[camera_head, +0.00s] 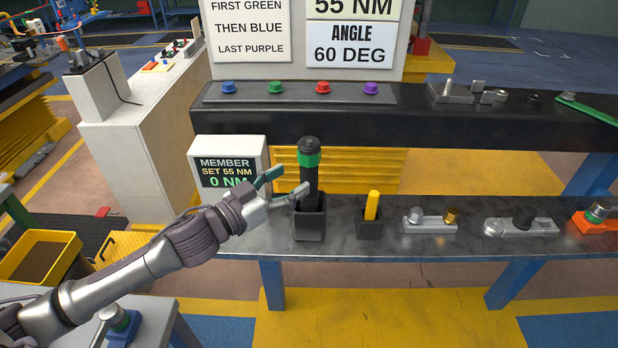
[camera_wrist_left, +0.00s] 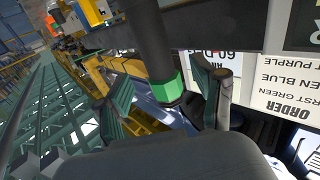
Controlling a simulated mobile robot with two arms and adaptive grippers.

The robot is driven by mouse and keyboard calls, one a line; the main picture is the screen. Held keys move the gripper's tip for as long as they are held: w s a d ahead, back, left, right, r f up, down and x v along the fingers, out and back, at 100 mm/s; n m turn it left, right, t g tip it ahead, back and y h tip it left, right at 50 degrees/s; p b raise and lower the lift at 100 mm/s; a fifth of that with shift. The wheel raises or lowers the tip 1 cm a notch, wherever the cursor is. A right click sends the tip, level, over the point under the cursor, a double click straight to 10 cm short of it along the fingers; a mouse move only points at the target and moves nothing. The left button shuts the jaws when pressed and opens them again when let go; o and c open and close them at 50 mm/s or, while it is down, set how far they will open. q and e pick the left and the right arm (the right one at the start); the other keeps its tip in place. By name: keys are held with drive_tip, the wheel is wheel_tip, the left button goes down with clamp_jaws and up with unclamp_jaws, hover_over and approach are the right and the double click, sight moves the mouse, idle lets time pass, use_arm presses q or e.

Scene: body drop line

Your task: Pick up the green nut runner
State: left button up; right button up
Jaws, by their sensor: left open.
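The green nut runner (camera_head: 309,176) is a black upright cylinder with a green band near its top. It stands in a black holder (camera_head: 310,222) on the dark bench. My left gripper (camera_head: 289,182) is open and empty, just left of the nut runner at the height of its black body. In the left wrist view the nut runner's green band (camera_wrist_left: 168,90) shows between the two spread fingers, beyond the palm. I cannot tell whether a finger touches it. My right gripper is not in view.
A small holder (camera_head: 369,229) with a yellow tool stands to the right, followed by metal fixtures (camera_head: 430,223) along the bench. A white display box (camera_head: 228,152) reading 0 NM stands left behind the gripper. A raised dark shelf (camera_head: 420,118) with coloured buttons runs behind.

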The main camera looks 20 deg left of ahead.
sight(302, 170)
use_arm(q)
drive_tip(key=shift+w+d+r, duration=0.1)
drive_tip(key=shift+w+d, duration=0.1)
drive_tip(key=shift+w+d+r, duration=0.1)
drive_tip(key=shift+w+d, duration=0.05)
drive_tip(key=p+x, duration=0.2)
drive_tip(key=x, duration=0.1)
drive_tip(key=p+x, duration=0.1)
drive_tip(key=shift+w+d+r, duration=0.1)
drive_tip(key=shift+w+r, duration=0.15)
drive_tip(key=shift+r, duration=0.05)
drive_tip(key=shift+w+d, duration=0.15)
drive_tip(key=shift+f, duration=0.15)
drive_tip(key=shift+c, duration=0.5)
clamp_jaws()
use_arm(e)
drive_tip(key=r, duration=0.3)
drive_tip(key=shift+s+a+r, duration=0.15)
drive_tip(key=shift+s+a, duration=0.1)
